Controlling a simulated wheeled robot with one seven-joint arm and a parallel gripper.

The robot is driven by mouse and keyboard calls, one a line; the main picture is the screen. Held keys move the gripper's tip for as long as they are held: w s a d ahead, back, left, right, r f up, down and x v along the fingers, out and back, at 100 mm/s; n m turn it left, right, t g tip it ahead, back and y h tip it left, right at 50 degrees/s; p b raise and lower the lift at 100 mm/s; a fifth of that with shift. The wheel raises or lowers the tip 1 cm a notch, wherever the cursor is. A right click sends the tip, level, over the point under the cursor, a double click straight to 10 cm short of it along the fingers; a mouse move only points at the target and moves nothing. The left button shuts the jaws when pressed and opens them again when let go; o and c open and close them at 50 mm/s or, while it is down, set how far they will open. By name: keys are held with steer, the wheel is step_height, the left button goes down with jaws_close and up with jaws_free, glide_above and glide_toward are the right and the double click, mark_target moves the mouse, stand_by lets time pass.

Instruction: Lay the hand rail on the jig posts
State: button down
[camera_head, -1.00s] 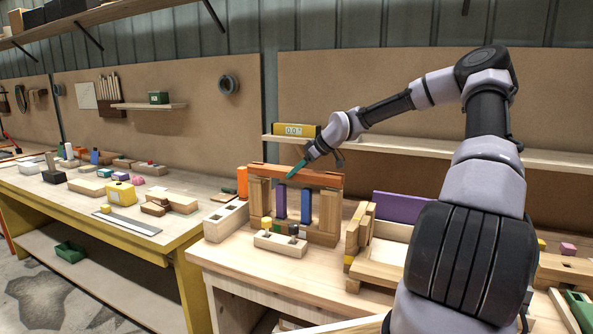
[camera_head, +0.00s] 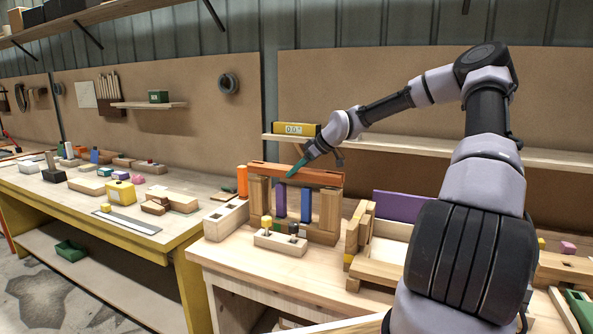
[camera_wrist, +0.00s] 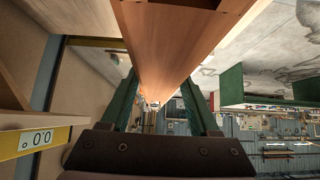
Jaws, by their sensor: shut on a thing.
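The hand rail (camera_head: 318,176) is a long orange-brown bar lying level along the tops of the two wooden jig posts, the left post (camera_head: 260,198) and the right post (camera_head: 329,211). Whether it rests fully on them or hovers slightly is too small to tell. My gripper (camera_head: 292,174) has green fingers and is shut on the rail near its middle, coming down from the upper right. In the wrist view the rail (camera_wrist: 175,40) runs between the two green fingers (camera_wrist: 162,102). A purple upright (camera_head: 280,201) and a blue upright (camera_head: 306,205) stand below the rail.
A pale block with small pegs (camera_head: 281,243) stands in front of the jig. An orange cylinder (camera_head: 242,181) stands to its left. A wooden fixture with a purple panel (camera_head: 403,207) is at right. A wall shelf with a yellow box (camera_head: 296,128) is behind.

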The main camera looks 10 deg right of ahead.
steer(key=shift+f, duration=1.3)
steer(key=shift+c, duration=0.2)
jaws_free()
steer(key=shift+d, duration=0.1)
steer(key=v, duration=1)
steer(key=shift+s+d+r, duration=0.15)
steer(key=shift+s+r, duration=0.1)
